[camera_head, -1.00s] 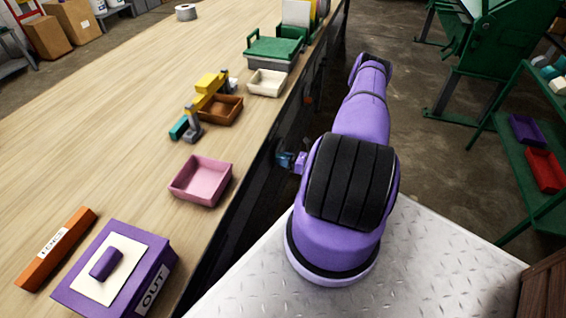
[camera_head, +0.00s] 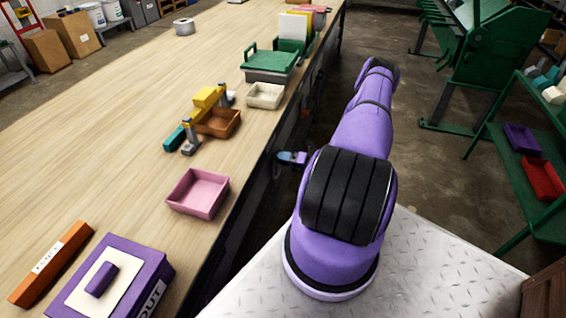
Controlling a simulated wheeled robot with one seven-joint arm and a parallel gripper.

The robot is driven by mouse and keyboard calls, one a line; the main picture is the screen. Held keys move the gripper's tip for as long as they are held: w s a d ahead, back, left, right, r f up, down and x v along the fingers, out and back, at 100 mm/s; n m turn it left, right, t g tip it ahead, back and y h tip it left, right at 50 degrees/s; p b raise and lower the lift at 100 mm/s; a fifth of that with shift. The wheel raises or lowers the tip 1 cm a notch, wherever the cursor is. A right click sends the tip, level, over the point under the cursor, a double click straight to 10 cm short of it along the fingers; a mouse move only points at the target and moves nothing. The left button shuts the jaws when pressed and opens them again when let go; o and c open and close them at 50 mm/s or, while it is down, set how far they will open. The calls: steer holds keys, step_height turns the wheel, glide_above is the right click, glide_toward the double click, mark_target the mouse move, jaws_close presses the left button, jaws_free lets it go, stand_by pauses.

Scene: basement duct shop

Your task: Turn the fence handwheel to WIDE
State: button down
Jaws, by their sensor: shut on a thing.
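My purple arm reaches away from me along the bench's right side and bends out of sight at its far end. A small purple and blue piece (camera_head: 291,157), which looks like my gripper end, shows beside the bench's dark front face, left of the arm. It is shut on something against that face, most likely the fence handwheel. The wheel cannot be made out; its rim, its marks and the WIDE setting are hidden or too dark to read.
On the bench (camera_head: 110,130) are a pink tray (camera_head: 198,194), a brown tray (camera_head: 222,124), a cream tray (camera_head: 265,96), a yellow clamp-like tool (camera_head: 208,97), a green-lidded box (camera_head: 270,62), an orange block (camera_head: 50,264) and a purple box (camera_head: 150,262).

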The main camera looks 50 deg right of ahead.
steer(key=shift+w+d+m, duration=0.2)
steer(key=shift+d+m, duration=0.4)
steer(key=shift+m, duration=0.5)
steer(key=shift+d, duration=0.1)
steer(key=c, duration=0.7)
jaws_free()
steer(key=shift+c, duration=0.2)
steer(key=v, duration=1)
steer(key=shift+s, duration=0.4)
steer(key=shift+d, duration=0.1)
